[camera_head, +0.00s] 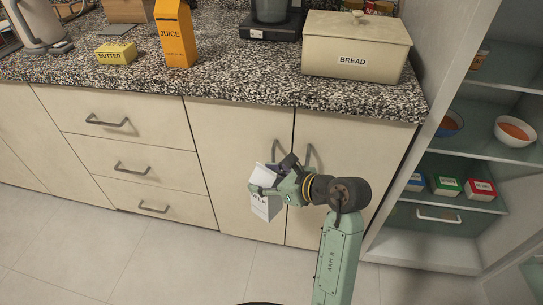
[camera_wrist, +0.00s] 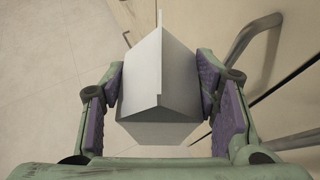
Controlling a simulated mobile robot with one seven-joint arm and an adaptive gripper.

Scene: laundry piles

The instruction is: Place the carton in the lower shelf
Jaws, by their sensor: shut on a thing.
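A white gable-top carton (camera_head: 264,205) with dark lettering hangs in front of the lower cabinet doors. My gripper (camera_head: 268,189) is shut on it from the right in the head view. In the wrist view the carton (camera_wrist: 160,85) sits between both purple-padded fingers of my gripper (camera_wrist: 160,90), its gabled top facing the camera. The carton looks slightly tilted in the head view. The open shelf unit stands at the right, with an upper shelf (camera_head: 515,147) and a lower shelf (camera_head: 465,200) in view, to the right of my gripper.
Several small boxes, including a green one (camera_head: 444,185) and a red one (camera_head: 480,189), stand on the lower shelf. Two bowls, one white (camera_head: 514,132), sit above. The counter holds a juice carton (camera_head: 175,35), butter (camera_head: 116,53) and a bread box (camera_head: 355,45). The floor is clear.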

